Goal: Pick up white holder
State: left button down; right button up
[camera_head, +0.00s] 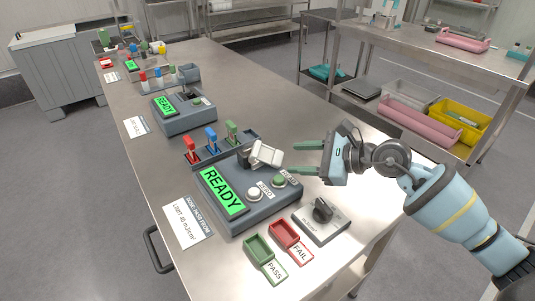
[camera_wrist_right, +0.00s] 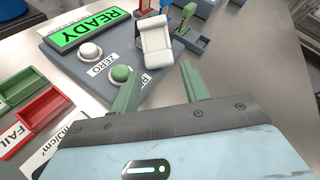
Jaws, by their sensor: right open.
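The white holder (camera_head: 265,153) sits tilted at the back corner of the grey device with a green READY screen (camera_head: 222,192). It also shows in the right wrist view (camera_wrist_right: 157,42), just beyond my fingertips. My right gripper (camera_head: 297,158) is open and empty, to the right of the holder, with its two green fingers pointing at it. In the right wrist view the fingers (camera_wrist_right: 158,82) are apart, with a gap between them and the holder. My left gripper is in neither view.
A rack with red, blue and green pieces (camera_head: 211,138) stands behind the device. A green PASS tray (camera_head: 258,245), a red FAIL tray (camera_head: 284,231) and a grey dial box (camera_head: 321,221) are in front.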

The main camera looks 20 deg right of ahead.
aim_at(278, 157)
jog(key=x, duration=0.3)
jog(key=p+x, duration=0.1)
jog(key=shift+a+r, duration=0.25)
jog(key=shift+a, duration=0.1)
jog(key=shift+w+a+f, duration=0.25)
jog(key=shift+w, duration=0.05)
jog(key=c, duration=0.7)
